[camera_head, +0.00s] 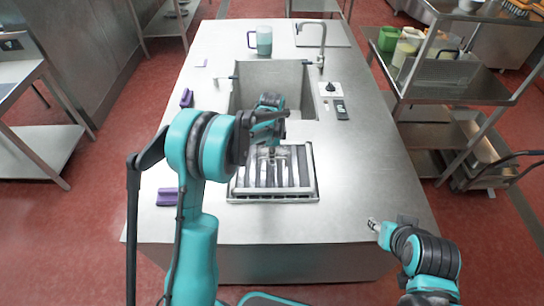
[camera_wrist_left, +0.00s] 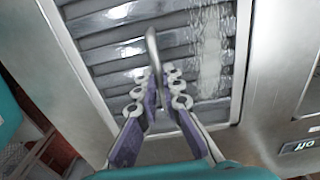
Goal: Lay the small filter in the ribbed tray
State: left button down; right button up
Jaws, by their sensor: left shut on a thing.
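The ribbed tray (camera_head: 314,190) lies on the steel counter in front of the sink, with long parallel ribs. In the left wrist view the tray (camera_wrist_left: 84,75) fills much of the background. My left gripper (camera_head: 272,150) is over the tray's far part. In the left wrist view its purple-padded fingers (camera_wrist_left: 157,88) are shut on a thin grey rounded piece, apparently the small filter (camera_wrist_left: 152,45), seen nearly edge-on over the ribs. Whether it touches the tray is unclear. My right gripper (camera_head: 374,225) is at the counter's front right; its jaw opening is too small to read.
A sink (camera_head: 242,92) with a tap (camera_head: 321,45) lies behind the tray. A teal-filled jug (camera_head: 264,41) stands beyond it. A dial device (camera_head: 330,88) sits right of the sink. Purple objects (camera_head: 187,98) (camera_head: 167,196) lie along the left side.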

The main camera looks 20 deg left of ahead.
pick_arm(q)
jog(key=shift+f+b, duration=0.55)
jog(key=shift+f, duration=0.05)
dwell(0.3)
dwell(0.3)
jog(key=c, duration=1.1)
grip_release()
jog(key=shift+r, duration=0.15)
jog(key=shift+r+p, duration=2.15)
jog(key=shift+r, duration=1.2)
notch_tip(320, 180, up, 20)
jog(key=p, duration=1.2)
jog(key=shift+p, duration=0.35)
